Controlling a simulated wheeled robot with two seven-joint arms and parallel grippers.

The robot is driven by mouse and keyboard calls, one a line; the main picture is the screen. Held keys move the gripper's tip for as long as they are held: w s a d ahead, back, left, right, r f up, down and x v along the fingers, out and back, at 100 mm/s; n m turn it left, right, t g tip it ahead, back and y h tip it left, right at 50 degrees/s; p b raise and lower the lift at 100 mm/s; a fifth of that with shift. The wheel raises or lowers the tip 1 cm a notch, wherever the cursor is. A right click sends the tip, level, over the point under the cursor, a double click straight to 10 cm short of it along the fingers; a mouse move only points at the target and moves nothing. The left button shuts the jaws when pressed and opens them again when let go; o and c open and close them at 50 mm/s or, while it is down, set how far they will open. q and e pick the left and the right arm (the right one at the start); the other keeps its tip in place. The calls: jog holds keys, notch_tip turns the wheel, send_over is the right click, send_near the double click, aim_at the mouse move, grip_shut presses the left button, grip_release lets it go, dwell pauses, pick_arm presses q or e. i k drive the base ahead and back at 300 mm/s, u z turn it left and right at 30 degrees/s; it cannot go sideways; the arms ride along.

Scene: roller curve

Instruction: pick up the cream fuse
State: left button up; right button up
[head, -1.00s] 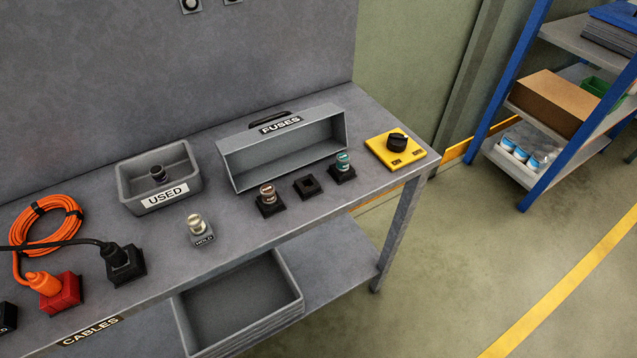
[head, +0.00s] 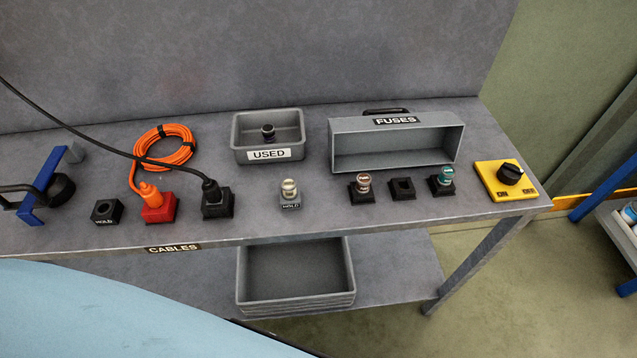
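Neither of my grippers shows in the head view, and nothing touches the fuse.
The USED bin (head: 238,153) holds a dark fuse (head: 268,132). The open FUSES box (head: 336,145) is at the back. Brown (head: 363,181) and teal (head: 446,174) fuses flank an empty socket (head: 402,188). A black plug (head: 211,192) and red socket (head: 160,209) stand left; a yellow switch (head: 490,180) stands right.

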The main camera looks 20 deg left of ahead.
aim_at(289, 185)
jog(key=u, duration=2)
jog(key=k, duration=0.85)
jog(key=z, duration=1.55)
jog(key=i, duration=0.5)
